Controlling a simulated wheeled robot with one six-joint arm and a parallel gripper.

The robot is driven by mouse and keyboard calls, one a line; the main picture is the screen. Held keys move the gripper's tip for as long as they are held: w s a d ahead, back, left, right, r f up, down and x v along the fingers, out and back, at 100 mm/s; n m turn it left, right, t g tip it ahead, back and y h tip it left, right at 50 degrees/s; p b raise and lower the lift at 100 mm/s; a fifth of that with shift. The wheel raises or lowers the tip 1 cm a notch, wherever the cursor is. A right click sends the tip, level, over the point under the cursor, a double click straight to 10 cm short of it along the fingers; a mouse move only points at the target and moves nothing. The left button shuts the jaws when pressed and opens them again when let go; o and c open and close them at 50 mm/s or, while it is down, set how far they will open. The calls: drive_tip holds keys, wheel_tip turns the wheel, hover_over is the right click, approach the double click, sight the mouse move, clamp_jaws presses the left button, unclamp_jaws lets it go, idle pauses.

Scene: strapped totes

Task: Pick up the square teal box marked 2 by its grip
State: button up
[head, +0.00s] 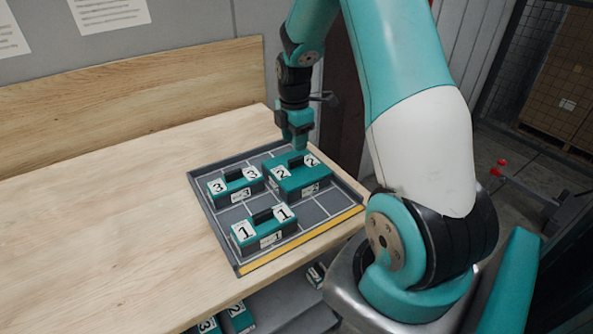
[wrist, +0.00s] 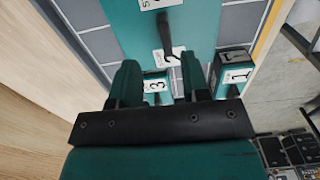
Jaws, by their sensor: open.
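The square teal box marked 2 (head: 304,184) stands in the back right part of the grey tray, with a dark grip across the middle of its lid and white 2 labels on either side. My gripper (head: 298,142) points down just above this box, its fingers apart and empty. In the wrist view the box (wrist: 205,22) fills the top middle, with its black grip (wrist: 164,32) running away beyond my open fingertips (wrist: 160,66). I cannot tell the exact gap between fingertips and grip.
Box 3 (head: 235,188) stands left of box 2 and box 1 (head: 264,233) in front, both smaller and teal with dark grips. The grey tray (head: 217,222) has a yellow front strip. More boxes (head: 238,317) lie on a lower shelf. The wooden table (head: 110,220) is clear to the left.

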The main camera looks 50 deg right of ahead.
sight(296, 158)
drive_tip(key=shift+s+a+f+p, duration=0.15)
drive_tip(key=shift+f+p, duration=0.3)
drive_tip(key=shift+f, duration=1.15)
drive_tip(key=shift+s+f+p, duration=0.2)
drive_tip(key=shift+f+p, duration=0.25)
drive_tip(key=shift+f, duration=1.1)
clamp_jaws()
drive_tip(key=shift+r, duration=0.1)
